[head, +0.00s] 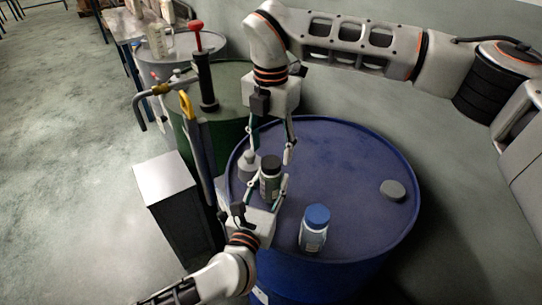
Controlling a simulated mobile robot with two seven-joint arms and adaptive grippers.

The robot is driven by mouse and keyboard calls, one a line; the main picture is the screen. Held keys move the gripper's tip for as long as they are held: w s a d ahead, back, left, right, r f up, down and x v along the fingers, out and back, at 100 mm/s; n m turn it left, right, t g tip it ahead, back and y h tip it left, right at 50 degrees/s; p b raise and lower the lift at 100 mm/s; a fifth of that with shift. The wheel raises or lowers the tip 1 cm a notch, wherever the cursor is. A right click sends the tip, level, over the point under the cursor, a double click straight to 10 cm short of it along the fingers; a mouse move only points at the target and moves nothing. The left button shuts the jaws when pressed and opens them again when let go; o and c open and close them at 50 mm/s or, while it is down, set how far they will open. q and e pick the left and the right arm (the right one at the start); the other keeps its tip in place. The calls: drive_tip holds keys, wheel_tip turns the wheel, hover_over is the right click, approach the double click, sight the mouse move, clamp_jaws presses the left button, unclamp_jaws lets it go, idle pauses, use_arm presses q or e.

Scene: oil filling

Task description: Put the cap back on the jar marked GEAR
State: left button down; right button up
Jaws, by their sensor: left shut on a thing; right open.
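My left gripper (262,196) is shut on a dark jar (270,183) with a pale label, held upright over the blue drum top. The jar's top looks dark; I cannot tell whether it is a cap or an open mouth. My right gripper (271,146) is open and empty, above and behind the jar. A round grey cap-like disc (392,190) lies on the right of the drum top. A pale jar with a blue cap (314,228) stands near the front. No label is legible, so I cannot tell which jar is marked GEAR.
The blue drum (345,160) has a raised rim and clear space at its back and centre. A grey item with a narrow top (248,166) stands left of the held jar. A green drum (228,88) with a red-handled pump (204,65) stands behind left.

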wheel_tip(320, 180, up, 8)
idle(0.5)
use_arm(q)
drive_tip(key=c, duration=1.2)
unclamp_jaws()
drive_tip(key=shift+c, duration=0.2)
drive_tip(key=v, duration=1.2)
drive_tip(key=shift+s, duration=0.15)
use_arm(e)
drive_tip(key=shift+s, duration=0.1)
